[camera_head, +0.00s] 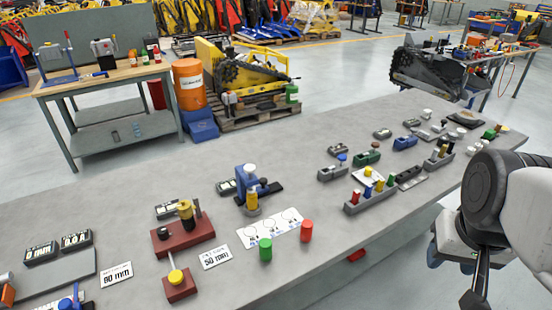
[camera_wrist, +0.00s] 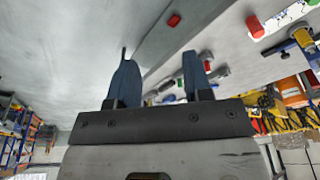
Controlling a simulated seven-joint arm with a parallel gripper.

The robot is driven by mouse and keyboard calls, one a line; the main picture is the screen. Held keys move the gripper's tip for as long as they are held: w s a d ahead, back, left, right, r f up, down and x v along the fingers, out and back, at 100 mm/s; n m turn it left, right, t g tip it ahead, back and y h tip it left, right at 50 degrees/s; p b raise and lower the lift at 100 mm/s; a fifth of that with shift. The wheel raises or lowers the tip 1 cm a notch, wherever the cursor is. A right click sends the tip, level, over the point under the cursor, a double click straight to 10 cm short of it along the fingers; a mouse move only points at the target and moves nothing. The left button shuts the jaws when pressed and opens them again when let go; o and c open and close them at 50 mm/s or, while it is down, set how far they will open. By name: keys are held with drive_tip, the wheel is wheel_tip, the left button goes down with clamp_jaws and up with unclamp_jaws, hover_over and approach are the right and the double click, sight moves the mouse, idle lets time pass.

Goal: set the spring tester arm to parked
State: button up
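I cannot tell for certain which device is the spring tester. A blue upright device (camera_head: 248,180) with a yellow cylinder and a dark flat piece stands mid-bench, behind a white card (camera_head: 275,229) with small diagrams. It also shows at the right of the wrist view (camera_wrist: 302,37). Left of it, a dark red base (camera_head: 170,243) carries a brass-coloured cylinder and post, and a red block (camera_head: 180,291) has a yellow-knobbed lever. My gripper (camera_wrist: 163,80) is open, its fingers apart with nothing held. In the head view it is far right of these devices, partly cut off.
A green cylinder (camera_head: 265,250) and a red cylinder (camera_head: 306,231) stand at the card's front edge. A grey rack (camera_head: 372,201) with coloured pegs and several small fixtures occupy the bench's right part. Bare bench (camera_head: 325,255) lies between the red cylinder and the front edge.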

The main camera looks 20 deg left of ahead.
drive_tip(key=shift+o, duration=0.7)
drive_tip(key=w+a+r+g, duration=0.1)
drive_tip(key=w+a, duration=0.2)
drive_tip(key=w, duration=0.3)
drive_tip(key=w+a+r, duration=0.1)
drive_tip(key=w+a, duration=0.2)
drive_tip(key=w, duration=0.4)
drive_tip(key=shift+a+r+g+y, duration=0.25)
drive_tip(key=shift+a+g+y, duration=0.05)
drive_tip(key=shift+a+g, duration=0.1)
drive_tip(key=g, duration=0.5)
hover_over(263, 179)
drive_tip(key=w, duration=0.3)
wheel_tip(263, 179, down, 17)
drive_tip(key=shift+w+r, duration=0.1)
drive_tip(key=shift+r, duration=0.05)
drive_tip(key=shift+x, duration=3.9)
drive_tip(key=shift+d, duration=0.25)
drive_tip(key=shift+c, duration=0.4)
clamp_jaws()
